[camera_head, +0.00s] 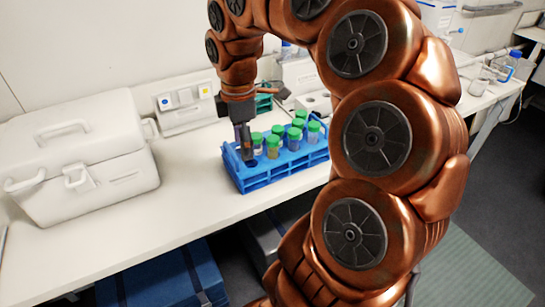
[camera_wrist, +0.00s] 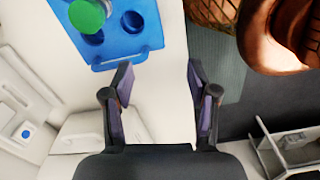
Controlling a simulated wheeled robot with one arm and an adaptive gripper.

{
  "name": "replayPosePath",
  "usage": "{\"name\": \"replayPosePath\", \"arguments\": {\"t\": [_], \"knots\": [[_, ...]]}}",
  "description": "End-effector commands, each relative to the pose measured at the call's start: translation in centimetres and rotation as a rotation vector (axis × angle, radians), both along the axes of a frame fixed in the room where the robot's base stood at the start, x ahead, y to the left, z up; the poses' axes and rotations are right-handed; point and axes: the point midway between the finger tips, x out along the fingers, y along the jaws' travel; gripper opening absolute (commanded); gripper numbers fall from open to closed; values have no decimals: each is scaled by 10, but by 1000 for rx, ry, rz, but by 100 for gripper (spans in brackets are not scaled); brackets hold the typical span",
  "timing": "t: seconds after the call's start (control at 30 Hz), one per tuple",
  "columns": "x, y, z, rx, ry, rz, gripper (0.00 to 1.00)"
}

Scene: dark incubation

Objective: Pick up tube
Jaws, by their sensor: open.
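Several tubes with green caps stand upright in a blue rack (camera_head: 285,171) on the white bench in the head view. One of them is a front tube (camera_head: 273,150) with yellowish contents. My gripper (camera_head: 246,150) points down at the rack's left end, with its fingers close to the leftmost tubes. In the wrist view my gripper (camera_wrist: 160,78) is open, with nothing between its fingers. One green-capped tube (camera_wrist: 88,14) and empty holes of the rack (camera_wrist: 125,48) show at the top left there, beyond the left finger. My arm hides part of the bench at right.
A large white case (camera_head: 85,160) stands on the bench to the left. A wall socket box (camera_head: 187,106) and a green rack (camera_head: 264,103) are behind. Bottles (camera_head: 508,68) stand far right. Blue boxes (camera_head: 165,280) are under the bench. Bench between case and rack is clear.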

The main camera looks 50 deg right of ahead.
Motion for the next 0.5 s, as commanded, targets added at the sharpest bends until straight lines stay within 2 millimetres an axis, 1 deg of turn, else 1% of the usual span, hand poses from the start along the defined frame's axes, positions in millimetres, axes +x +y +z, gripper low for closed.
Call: {"name": "replayPosePath", "arguments": {"t": [0.03, 0.07, 0.1, 0.2, 0.3, 0.33, 0.4, 0.5], "knots": [[5, -22, 0, 1, -9, 30, 59], [6, -33, 0, 3, -10, 55, 59], [7, -49, -1, 1, -11, 81, 59], [5, -77, -2, 2, -10, 134, 59], [3, -94, -3, 0, -9, 165, 59], [3, -97, -3, 0, -9, 170, 59], [2, -101, -5, 0, -7, 179, 59], [2, -102, -11, -1, -6, 184, 59]]}}
